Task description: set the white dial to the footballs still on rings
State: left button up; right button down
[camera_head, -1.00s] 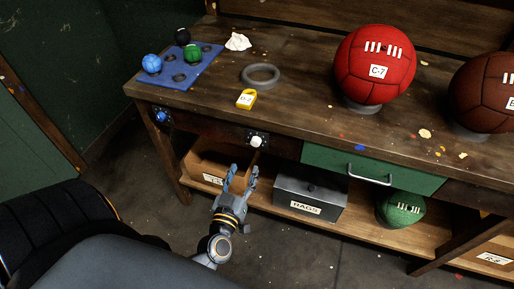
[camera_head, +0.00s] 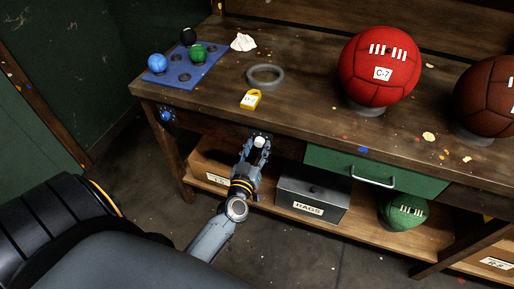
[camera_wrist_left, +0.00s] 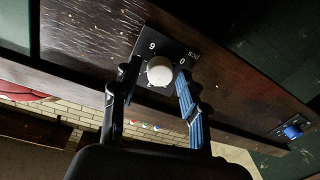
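The white dial (camera_wrist_left: 160,71) sits on a black plate on the bench's front edge, with the marks 6, 0 and "pcs" around it. It also shows in the head view (camera_head: 260,141). My left gripper (camera_head: 258,146) is open, its fingers on either side of the dial; whether they touch it is unclear. The red football C-7 (camera_head: 378,66) rests on a grey ring on the bench. The brown football (camera_head: 488,94) rests on another ring, cut by the right edge. A grey ring (camera_head: 265,76) lies empty. A green football (camera_head: 404,211) is on the lower shelf. My right gripper is out of view.
A blue dial (camera_head: 167,115) is on the bench front, left of the white one. A blue tray (camera_head: 203,67) holds small balls. A yellow tag (camera_head: 251,99), a green drawer (camera_head: 376,171) and a grey RAGS box (camera_head: 312,199) are nearby.

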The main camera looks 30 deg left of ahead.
pick_arm(q)
jog(key=c, duration=0.7)
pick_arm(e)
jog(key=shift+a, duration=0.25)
pick_arm(q)
jog(key=shift+r+n, duration=0.1)
jog(key=shift+n, duration=0.4)
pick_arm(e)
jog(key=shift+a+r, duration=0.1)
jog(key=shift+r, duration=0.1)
pick_arm(q)
jog(key=shift+n+p, duration=0.5)
jog(key=shift+n, duration=0.1)
jog(key=shift+n+p, duration=0.35)
jog(key=shift+n, duration=2.85)
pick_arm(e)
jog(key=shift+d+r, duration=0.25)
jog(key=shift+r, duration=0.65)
